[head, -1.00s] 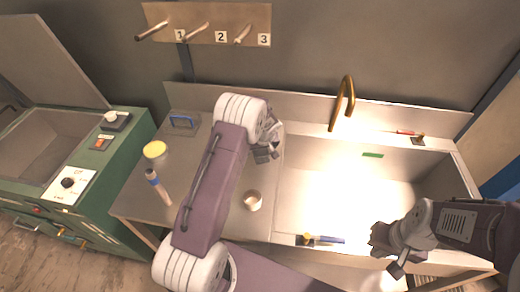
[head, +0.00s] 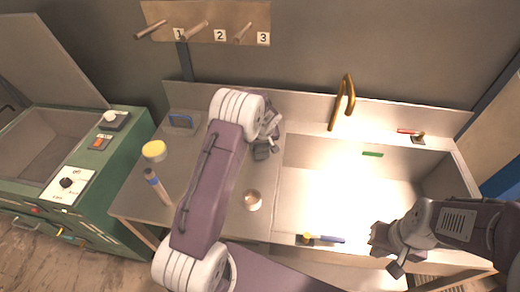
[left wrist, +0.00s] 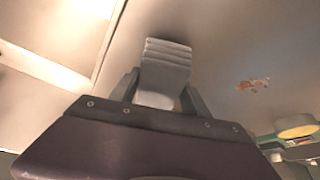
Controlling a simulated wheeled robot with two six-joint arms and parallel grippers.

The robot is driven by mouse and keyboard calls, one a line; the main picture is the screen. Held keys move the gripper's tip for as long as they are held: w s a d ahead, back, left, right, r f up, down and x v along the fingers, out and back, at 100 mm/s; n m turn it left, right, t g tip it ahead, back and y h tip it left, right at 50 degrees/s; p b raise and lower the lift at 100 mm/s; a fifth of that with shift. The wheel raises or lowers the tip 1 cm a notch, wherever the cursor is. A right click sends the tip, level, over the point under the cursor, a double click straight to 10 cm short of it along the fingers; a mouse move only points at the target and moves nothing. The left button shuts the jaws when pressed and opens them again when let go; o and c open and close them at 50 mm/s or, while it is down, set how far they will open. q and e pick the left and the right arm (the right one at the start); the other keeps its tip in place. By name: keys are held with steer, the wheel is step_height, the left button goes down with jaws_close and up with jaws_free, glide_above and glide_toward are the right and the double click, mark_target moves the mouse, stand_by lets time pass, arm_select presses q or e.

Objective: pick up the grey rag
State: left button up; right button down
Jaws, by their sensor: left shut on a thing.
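The grey rag (left wrist: 165,65) is a folded, layered cloth between the fingers of my left gripper (left wrist: 160,98) in the left wrist view. The gripper is shut on it, and the rag sticks out past the fingertips. In the head view my left gripper (head: 264,150) is over the worktop just left of the sink, partly hidden by my own arm; the rag is hard to make out there. My right gripper (head: 385,245) is over the front right of the sink; its jaw opening is not clear.
The sink (head: 310,190) with a brass tap (head: 345,103) lies right of the worktop. A blue-handled tool (head: 325,239) lies on the sink's front rim.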

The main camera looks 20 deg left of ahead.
arm_select(q)
steer(key=s+d+r+b, duration=0.1)
steer(key=d+r+b, duration=0.1)
steer(key=d+r, duration=0.6)
steer(key=d, duration=0.3)
steer(key=shift+d+r+b, duration=0.15)
steer(key=shift+d+b, duration=0.15)
steer(key=shift+b, duration=0.05)
steer(key=shift+s, duration=0.1)
